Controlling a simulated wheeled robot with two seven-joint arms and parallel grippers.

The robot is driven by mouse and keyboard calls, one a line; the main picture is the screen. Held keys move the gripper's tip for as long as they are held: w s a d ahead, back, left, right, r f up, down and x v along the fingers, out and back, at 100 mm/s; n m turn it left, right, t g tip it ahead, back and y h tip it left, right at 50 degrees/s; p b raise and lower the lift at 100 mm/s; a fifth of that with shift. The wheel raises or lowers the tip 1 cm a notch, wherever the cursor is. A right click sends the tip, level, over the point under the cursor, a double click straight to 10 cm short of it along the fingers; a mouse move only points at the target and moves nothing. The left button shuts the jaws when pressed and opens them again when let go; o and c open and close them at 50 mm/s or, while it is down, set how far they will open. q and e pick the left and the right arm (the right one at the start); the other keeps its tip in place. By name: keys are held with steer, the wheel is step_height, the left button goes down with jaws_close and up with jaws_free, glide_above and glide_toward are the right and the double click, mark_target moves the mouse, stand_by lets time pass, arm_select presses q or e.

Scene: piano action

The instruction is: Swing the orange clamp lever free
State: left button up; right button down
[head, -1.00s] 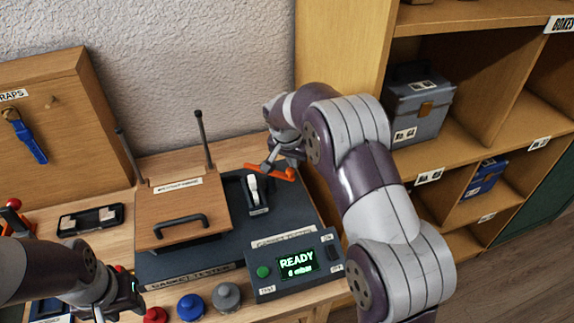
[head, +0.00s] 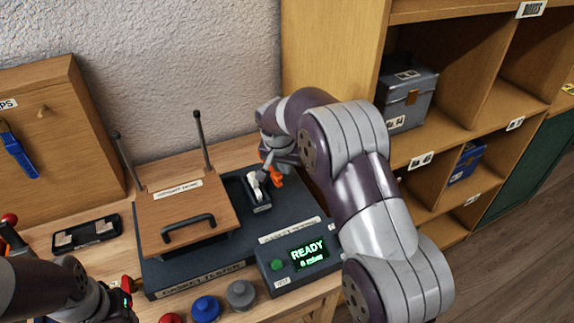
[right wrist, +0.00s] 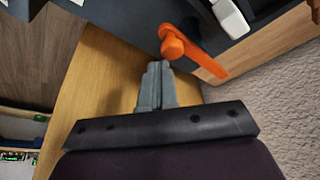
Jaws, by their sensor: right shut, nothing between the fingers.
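The orange clamp lever (head: 277,180) is on the right part of the dark gasket tester base (head: 295,211), beside a white-topped clamp block (head: 254,181). My right gripper (head: 266,165) is at the lever and partly hides it. In the right wrist view, the lever (right wrist: 205,62) is a flat bar with a round knob. My right gripper (right wrist: 158,66) is shut and empty there, its tips close to the knob; I cannot tell whether they touch. My left gripper (head: 128,295) is at the lower left, its fingers unclear.
A wooden lid (head: 183,212) with a dark handle lies left of the clamp. Two upright rods stand behind it. The display box (head: 300,256) reads READY. Blue (head: 206,308) and grey (head: 241,294) knobs stand in front. A shelf unit (head: 440,130) is at the right.

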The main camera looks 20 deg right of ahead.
arm_select(q)
steer(key=shift+d+f, duration=0.15)
steer(key=shift+d, duration=0.05)
arm_select(e)
steer(key=shift+s+a+f, duration=0.1)
steer(key=shift+a+f, duration=0.1)
steer(key=shift+a, duration=0.05)
stand_by(0.3)
arm_select(q)
steer(key=shift+s+d+r+p, duration=0.15)
steer(key=shift+d+r+p, duration=0.5)
steer(key=shift+d, duration=0.2)
arm_select(e)
step_height(320, 180, up, 11)
steer(key=shift+d+f, duration=0.2)
steer(key=shift+d, duration=0.2)
arm_select(q)
steer(key=shift+a, duration=0.1)
arm_select(e)
steer(key=shift+a, duration=0.1)
